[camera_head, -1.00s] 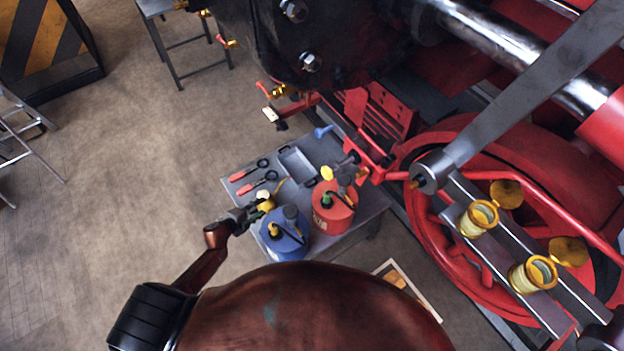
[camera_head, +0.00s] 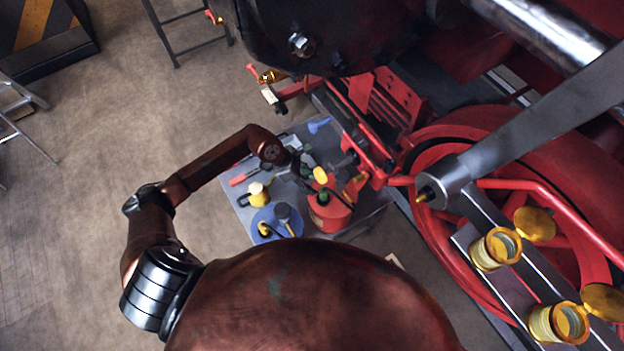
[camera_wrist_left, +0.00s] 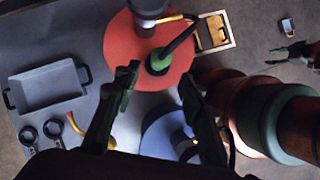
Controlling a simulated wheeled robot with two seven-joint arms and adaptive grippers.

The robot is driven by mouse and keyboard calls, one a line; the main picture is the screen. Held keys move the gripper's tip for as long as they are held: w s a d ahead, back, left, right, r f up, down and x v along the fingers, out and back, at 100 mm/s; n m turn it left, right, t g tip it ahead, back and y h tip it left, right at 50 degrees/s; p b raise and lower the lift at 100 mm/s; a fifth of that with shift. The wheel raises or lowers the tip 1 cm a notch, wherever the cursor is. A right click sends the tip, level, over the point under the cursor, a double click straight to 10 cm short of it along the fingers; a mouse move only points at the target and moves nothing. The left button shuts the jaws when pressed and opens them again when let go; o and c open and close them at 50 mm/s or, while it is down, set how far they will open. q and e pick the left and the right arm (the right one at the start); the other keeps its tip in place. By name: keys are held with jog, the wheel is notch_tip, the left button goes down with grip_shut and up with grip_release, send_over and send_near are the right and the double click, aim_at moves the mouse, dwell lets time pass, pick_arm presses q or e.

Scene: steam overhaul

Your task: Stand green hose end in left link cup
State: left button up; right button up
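A red can (camera_head: 330,215) stands on the grey work table, with a green collar (camera_head: 323,196) and a dark green hose or spout on top. In the left wrist view the green collar (camera_wrist_left: 160,62) sits on the red can (camera_wrist_left: 120,60), and the hose slants up right. A dark jaw shape at the wrist view's right edge may be my right gripper (camera_wrist_left: 292,54).
A second open brass cup (camera_head: 558,322) sits on the link to the right. A blue can (camera_head: 265,232) and a yellow-white jar (camera_head: 258,194) stand left of the red can. A grey tray (camera_wrist_left: 47,88) lies on the table. The red wheel (camera_head: 440,180) and a steel rod rise right.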

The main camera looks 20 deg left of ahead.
aim_at(321, 190)
pick_arm(q)
jog(key=b+x, duration=0.4)
jog(key=x, duration=0.3)
jog(key=shift+a+f, duration=0.15)
jog(key=shift+f, duration=0.15)
jog(key=shift+w+d+f+b, duration=0.1)
jog(key=shift+d+f+b, duration=0.2)
jog(key=shift+b, duration=0.15)
jog(key=shift+c, duration=0.8)
grip_shut()
pick_arm(e)
jog(key=f, duration=0.2)
jog(key=s+f, duration=0.1)
jog(key=f, duration=0.2)
jog(key=shift+s+d, duration=0.1)
jog(key=shift+s, duration=0.1)
pick_arm(q)
jog(key=shift+r, duration=0.1)
